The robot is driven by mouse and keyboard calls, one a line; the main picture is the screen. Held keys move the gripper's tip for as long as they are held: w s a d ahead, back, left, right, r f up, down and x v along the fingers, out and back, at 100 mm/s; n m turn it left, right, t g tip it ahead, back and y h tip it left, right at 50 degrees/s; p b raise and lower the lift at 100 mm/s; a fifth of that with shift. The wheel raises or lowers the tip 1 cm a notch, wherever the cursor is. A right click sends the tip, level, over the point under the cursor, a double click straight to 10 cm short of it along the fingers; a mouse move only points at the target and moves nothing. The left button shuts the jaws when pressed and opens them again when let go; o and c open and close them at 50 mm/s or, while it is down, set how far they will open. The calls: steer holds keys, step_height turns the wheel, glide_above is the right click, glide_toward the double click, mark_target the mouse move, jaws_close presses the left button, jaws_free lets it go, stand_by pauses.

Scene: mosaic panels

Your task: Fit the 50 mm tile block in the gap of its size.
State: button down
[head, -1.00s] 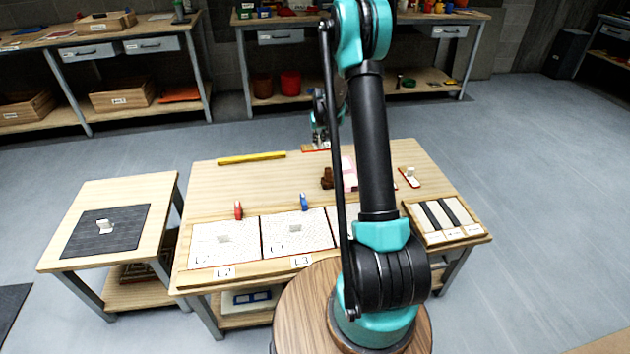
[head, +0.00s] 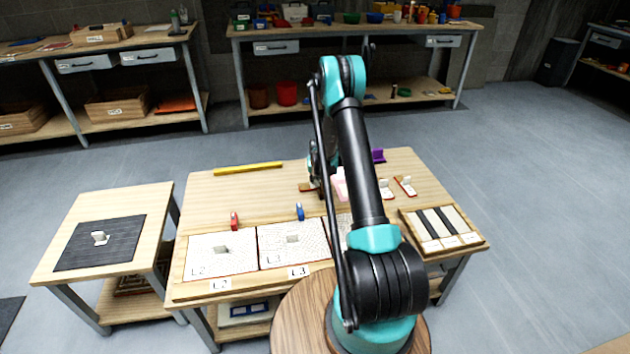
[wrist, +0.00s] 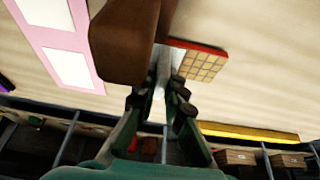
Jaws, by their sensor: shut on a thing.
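My gripper (wrist: 165,85) is shut on the pale grip tab of a tile block (wrist: 203,66). The block has tan square tiles and a red edge, and one part is hidden behind the fingers and a brown object (wrist: 125,42). In the head view my gripper (head: 318,178) is over the middle table, partly hidden by my arm. Two white panels, L2 (head: 208,262) and L3 (head: 275,257), lie at the table's front left. Each has a small upright piece on it. A third panel is mostly hidden behind my arm. I cannot read the gap sizes.
A pink piece (head: 340,184) stands near my gripper. Red-edged blocks with white tabs (head: 405,185) lie right of my arm. A slotted tray (head: 428,235) is at front right. A yellow bar (head: 248,168) lies at the back left. A side table (head: 55,272) holds a dark mat.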

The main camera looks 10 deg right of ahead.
steer(key=shift+f, duration=0.25)
steer(key=c, duration=2)
jaws_free()
steer(key=shift+f, duration=0.1)
steer(key=shift+c, duration=0.2)
steer(key=o, duration=0.4)
